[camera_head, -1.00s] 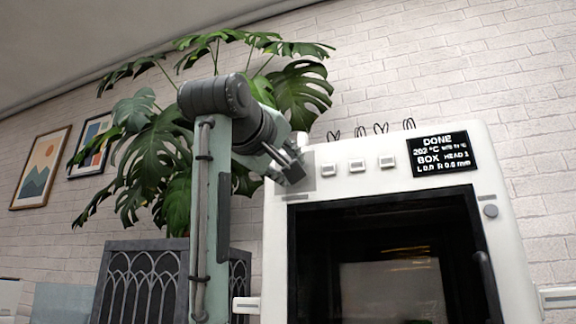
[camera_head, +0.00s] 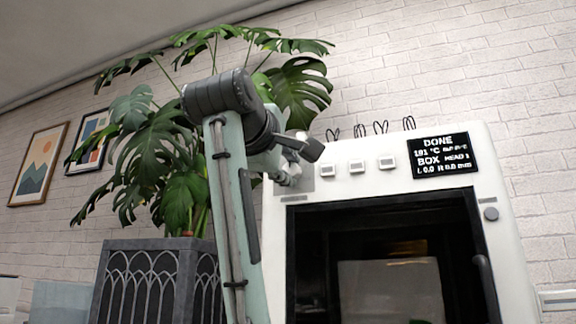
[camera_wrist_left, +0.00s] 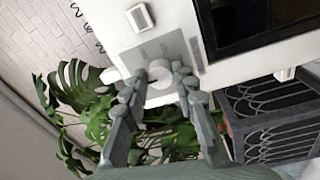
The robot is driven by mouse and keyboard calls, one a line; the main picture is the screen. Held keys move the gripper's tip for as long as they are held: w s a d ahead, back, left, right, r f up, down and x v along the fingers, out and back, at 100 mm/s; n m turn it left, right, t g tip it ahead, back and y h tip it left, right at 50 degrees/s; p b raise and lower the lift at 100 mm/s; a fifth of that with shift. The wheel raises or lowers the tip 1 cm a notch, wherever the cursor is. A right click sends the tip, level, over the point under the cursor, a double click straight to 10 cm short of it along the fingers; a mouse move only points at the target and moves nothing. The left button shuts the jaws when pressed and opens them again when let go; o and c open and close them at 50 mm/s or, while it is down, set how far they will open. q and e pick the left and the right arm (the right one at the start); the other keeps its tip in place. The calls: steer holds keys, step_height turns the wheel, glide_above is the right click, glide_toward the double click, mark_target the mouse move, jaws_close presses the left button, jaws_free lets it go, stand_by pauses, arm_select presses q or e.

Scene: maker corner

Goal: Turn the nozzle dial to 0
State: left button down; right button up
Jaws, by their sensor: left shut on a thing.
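The white printer (camera_head: 398,169) stands at the right in the head view, with a display (camera_head: 444,155) reading DONE, about 191 °C, and BOX; smaller text is hard to read. The round white nozzle dial (camera_wrist_left: 160,72) sits on a grey plate (camera_wrist_left: 165,48) on the printer's front, as the left wrist view shows. My left gripper (camera_wrist_left: 162,78) is shut on the dial, with one finger on each side of it. In the head view my left gripper (camera_head: 290,179) is at the grey plate and hides the dial. The dial's marks are unreadable. My right gripper is out of view.
Several small white buttons (camera_head: 357,166) are in a row right of the plate. The dark printer opening (camera_head: 390,230) lies below. A large plant (camera_head: 150,150) in a grey planter (camera_head: 150,280) stands close left, behind my arm.

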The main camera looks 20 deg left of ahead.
arm_select(q)
steer(key=c, duration=1.2)
jaws_free()
steer(key=s, duration=0.7)
steer(key=shift+s+f, duration=0.25)
steer(key=shift+f, duration=0.05)
